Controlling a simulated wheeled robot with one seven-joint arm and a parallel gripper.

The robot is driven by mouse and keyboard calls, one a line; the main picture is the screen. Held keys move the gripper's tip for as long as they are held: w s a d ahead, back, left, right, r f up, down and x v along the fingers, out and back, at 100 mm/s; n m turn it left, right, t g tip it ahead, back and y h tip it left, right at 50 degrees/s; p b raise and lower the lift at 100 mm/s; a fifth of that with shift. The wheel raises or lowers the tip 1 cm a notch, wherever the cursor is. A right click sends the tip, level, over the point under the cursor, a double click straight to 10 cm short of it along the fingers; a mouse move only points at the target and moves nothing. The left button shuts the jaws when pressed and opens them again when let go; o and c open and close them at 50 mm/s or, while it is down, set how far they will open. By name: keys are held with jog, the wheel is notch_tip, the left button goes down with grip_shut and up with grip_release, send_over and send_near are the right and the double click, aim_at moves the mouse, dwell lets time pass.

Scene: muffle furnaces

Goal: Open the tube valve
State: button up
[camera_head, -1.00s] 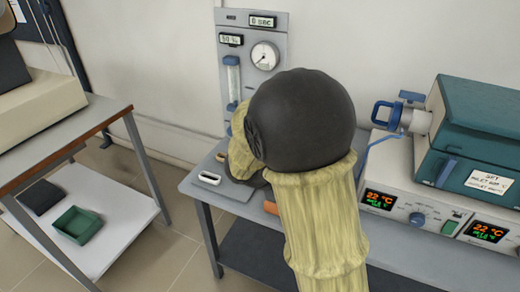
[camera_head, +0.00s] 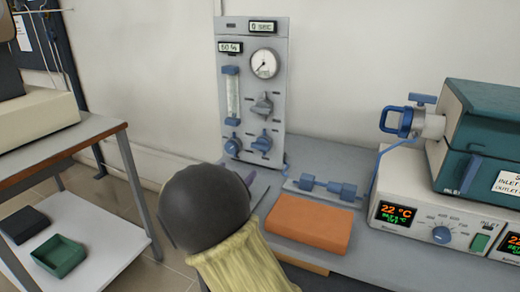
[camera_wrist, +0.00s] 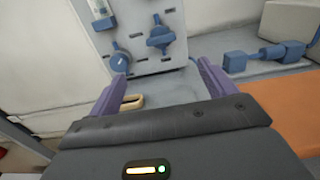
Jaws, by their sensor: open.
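A grey gas panel (camera_head: 282,130) stands upright at the back of the bench. It carries a grey knob (camera_head: 262,105), a blue lever knob (camera_head: 263,142) and a round blue knob (camera_head: 233,147). On the right, a tube end has a blue clamp (camera_head: 398,121) and a blue lever (camera_head: 423,99). I cannot tell which of these is the tube valve. In the wrist view, my gripper (camera_wrist: 159,72) is open and empty, pointing toward the lower panel. The blue lever knob (camera_wrist: 160,40) and round knob (camera_wrist: 118,62) lie beyond its fingers.
An orange block (camera_head: 310,223) and a blue fitting (camera_head: 330,187) lie on the bench. The teal furnace (camera_head: 490,130) and its control box (camera_head: 395,190) stand right. A small oval tan-rimmed object (camera_wrist: 132,102) lies near the left finger. A side table (camera_head: 55,155) stands left.

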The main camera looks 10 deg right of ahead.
aim_at(259, 148)
jog(key=b+x, duration=0.2)
jog(key=x, duration=1.5)
jog(key=shift+w+d+f, duration=0.1)
jog(key=shift+w, duration=0.05)
jog(key=shift+c, duration=0.2)
jog(key=c, duration=0.9)
